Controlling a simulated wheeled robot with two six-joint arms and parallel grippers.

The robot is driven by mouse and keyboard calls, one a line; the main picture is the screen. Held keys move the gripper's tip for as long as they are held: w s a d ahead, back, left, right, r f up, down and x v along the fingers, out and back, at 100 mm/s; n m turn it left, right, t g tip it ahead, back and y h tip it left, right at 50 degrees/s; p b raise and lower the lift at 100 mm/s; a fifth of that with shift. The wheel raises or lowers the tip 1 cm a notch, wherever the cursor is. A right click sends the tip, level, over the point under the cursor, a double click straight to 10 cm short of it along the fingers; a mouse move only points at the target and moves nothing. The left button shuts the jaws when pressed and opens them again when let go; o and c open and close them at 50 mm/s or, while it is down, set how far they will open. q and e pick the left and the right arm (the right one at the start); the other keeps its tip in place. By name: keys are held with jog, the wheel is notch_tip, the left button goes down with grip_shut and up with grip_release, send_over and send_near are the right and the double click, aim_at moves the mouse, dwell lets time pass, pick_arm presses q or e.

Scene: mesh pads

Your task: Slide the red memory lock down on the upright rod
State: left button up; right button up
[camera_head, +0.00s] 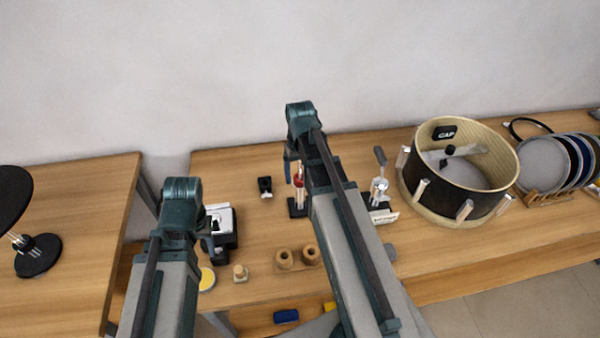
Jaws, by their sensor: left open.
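The red memory lock (299,179) shows as a small red piece on the upright rod (300,196). The rod rises from a small black base (297,208) near the middle of the table. My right gripper (291,168) is at the lock's height, just left of it in the picture, and the arm covers part of the area around it. I cannot tell whether its fingers touch the lock or are closed. My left gripper (208,236) is open, well left of the rod, over the black-and-white device.
A drum shell (410,189) and a rack of discs (545,196) stand on the right. A black-and-white device (229,240), wooden rings (284,259) and a metal clamp-like stand (379,188) are nearby. A gap separates the left table (90,200).

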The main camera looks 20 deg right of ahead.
pick_arm(q)
jog(key=shift+r, duration=0.1)
pick_arm(e)
notch_tip(320, 180, up, 14)
jog(key=p, duration=1.4)
pick_arm(q)
notch_tip(320, 180, up, 14)
pick_arm(e)
jog(key=shift+f, duration=0.1)
pick_arm(q)
jog(key=shift+s+f, duration=0.1)
jog(key=shift+f, duration=0.15)
